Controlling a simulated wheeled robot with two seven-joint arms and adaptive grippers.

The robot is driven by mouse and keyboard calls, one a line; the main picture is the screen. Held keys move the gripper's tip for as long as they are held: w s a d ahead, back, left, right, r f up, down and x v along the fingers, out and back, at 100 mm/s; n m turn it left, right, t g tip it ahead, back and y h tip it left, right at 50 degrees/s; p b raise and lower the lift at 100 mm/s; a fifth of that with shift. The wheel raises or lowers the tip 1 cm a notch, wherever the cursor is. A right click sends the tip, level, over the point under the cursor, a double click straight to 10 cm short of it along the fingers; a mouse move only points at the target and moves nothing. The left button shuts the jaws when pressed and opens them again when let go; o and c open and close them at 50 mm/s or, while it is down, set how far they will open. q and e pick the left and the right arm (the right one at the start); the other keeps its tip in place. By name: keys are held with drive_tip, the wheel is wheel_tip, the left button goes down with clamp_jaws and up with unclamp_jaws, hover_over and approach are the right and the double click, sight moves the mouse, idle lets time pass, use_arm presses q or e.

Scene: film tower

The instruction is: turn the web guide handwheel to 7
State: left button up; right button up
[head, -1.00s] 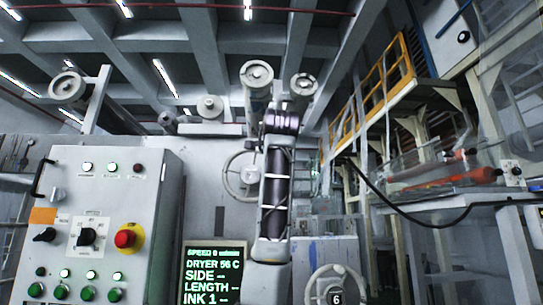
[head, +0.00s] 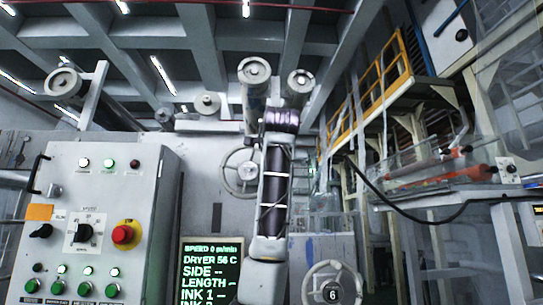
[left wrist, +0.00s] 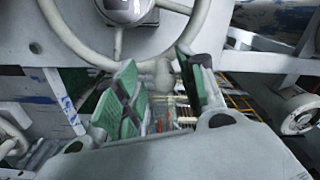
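A pale handwheel (head: 311,297) with a dark hub plate reading 6 shows at the bottom of the head view, its lower part cut off. A second pale spoked handwheel (head: 228,170) is on the wall above it, partly hidden. In the left wrist view a handwheel rim (left wrist: 70,42) with a shiny hub (left wrist: 125,8) fills the top. I cannot tell which wheel it is. My left gripper (left wrist: 160,85) has its green-padded fingers spread, close to the lower rim. I cannot tell whether they touch it. No gripper is identifiable in the head view.
A control cabinet (head: 140,215) with knobs, lamps and a red button (head: 122,235) stands at left. A display (head: 208,262) shows speed 0 and dryer 56 C. Rollers (head: 254,72) are above. A yellow-railed walkway (head: 375,88) and a dark cable (head: 440,218) are at right.

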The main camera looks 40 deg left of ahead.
use_arm(q)
drive_tip(key=v, duration=1.1)
drive_tip(key=shift+s+d, duration=0.2)
drive_tip(key=shift+s, duration=0.1)
idle(0.4)
